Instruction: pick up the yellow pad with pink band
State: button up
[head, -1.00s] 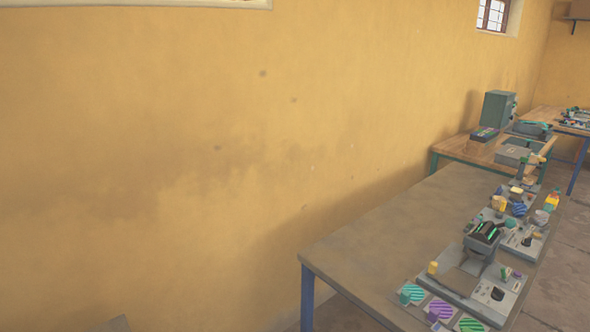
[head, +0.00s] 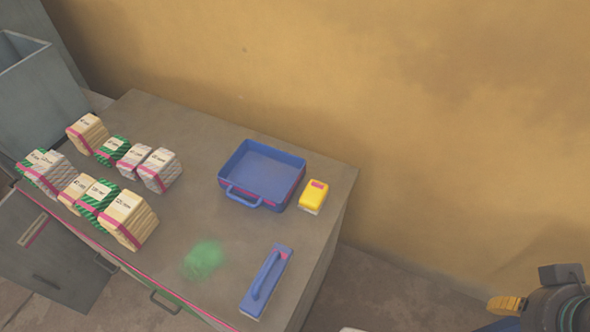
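A small yellow block-like pad (head: 311,198) with a pink patch on its top lies near the right end of the grey bench, just right of a blue tray. Several stacks of cream pads with pink bands, such as the front one (head: 128,220), stand on the left part of the bench. Part of my arm shows at the bottom right corner, well to the right of the bench. My gripper's fingers cannot be made out.
The blue tray (head: 233,190) with a handle looks empty. A blue block with a handle (head: 266,283) lies near the bench's front right. A green smudge (head: 203,260) marks the bench top (head: 215,225). A grey bin (head: 40,95) stands at the left. Bare floor lies right of the bench.

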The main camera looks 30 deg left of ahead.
aim_at(312, 198)
jog(key=i+u, duration=0.3)
jog(key=i, duration=0.25)
jog(key=i+l+u, duration=0.25)
jog(key=i, duration=0.3)
jog(key=j+u, duration=0.1)
jog(key=u, duration=4.85)
